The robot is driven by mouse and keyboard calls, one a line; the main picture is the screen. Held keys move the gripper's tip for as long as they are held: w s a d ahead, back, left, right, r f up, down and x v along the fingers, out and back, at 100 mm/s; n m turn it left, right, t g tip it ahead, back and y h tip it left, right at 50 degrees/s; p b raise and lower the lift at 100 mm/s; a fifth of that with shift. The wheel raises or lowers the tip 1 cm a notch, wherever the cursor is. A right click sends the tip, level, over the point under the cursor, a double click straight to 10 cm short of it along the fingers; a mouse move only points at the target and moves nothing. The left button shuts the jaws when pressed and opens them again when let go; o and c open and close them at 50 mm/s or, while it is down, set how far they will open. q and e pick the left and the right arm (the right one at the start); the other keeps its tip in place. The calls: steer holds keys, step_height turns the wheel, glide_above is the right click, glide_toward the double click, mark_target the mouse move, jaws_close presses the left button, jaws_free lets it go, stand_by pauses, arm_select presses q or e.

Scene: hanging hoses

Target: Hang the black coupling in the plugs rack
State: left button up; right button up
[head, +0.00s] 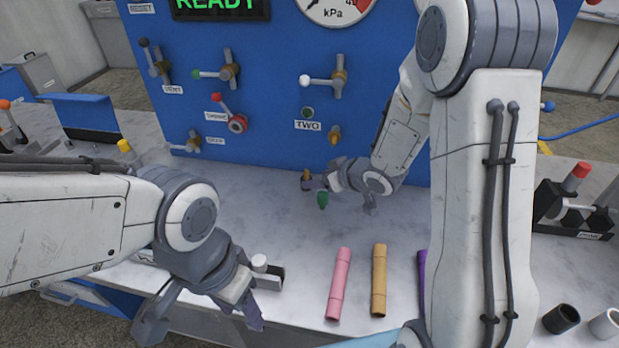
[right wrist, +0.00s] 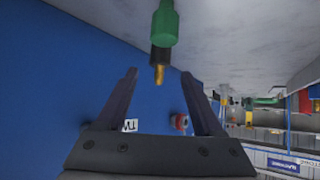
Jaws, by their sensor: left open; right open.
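A coupling with a black collar (right wrist: 164,55), a brass tip and a green end (right wrist: 164,27) shows ahead of my right gripper (right wrist: 158,76) in the right wrist view. The gripper is open, and the coupling lies near its fingertips, not clasped. In the head view the green end (head: 323,200) and brass part (head: 306,175) show beside my right gripper (head: 338,197), low before the blue panel. A dark rack (head: 572,211) holding a red-topped plug (head: 577,176) stands at the right; its label is too small to read. My left gripper (head: 205,322) is open at the front left.
Pink (head: 339,284), tan (head: 379,280) and purple (head: 421,270) tubes lie on the grey table. A black cylinder (head: 561,318) and a white one (head: 605,323) are at the front right. The blue panel (head: 270,130) with valve levers stands behind. My right arm hides part of the table.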

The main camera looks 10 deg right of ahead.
steer(key=shift+v, duration=1.15)
steer(key=shift+s+a+r, duration=0.15)
steer(key=shift+a, duration=0.15)
steer(key=s+a+r+g+h, duration=0.1)
steer(key=s+a+g, duration=0.2)
steer(key=s, duration=0.7)
steer(key=s+a+r+n+g+h, duration=0.1)
steer(key=s+a+r+g, duration=0.1)
steer(key=s, duration=0.8)
steer(key=s+a+r+n+g+h, duration=0.1)
steer(key=s+a+g, duration=0.3)
steer(key=s, duration=0.5)
steer(key=shift+s+a+r+h, duration=0.3)
steer(key=shift+s+a+r, duration=0.15)
steer(key=shift+r, duration=0.25)
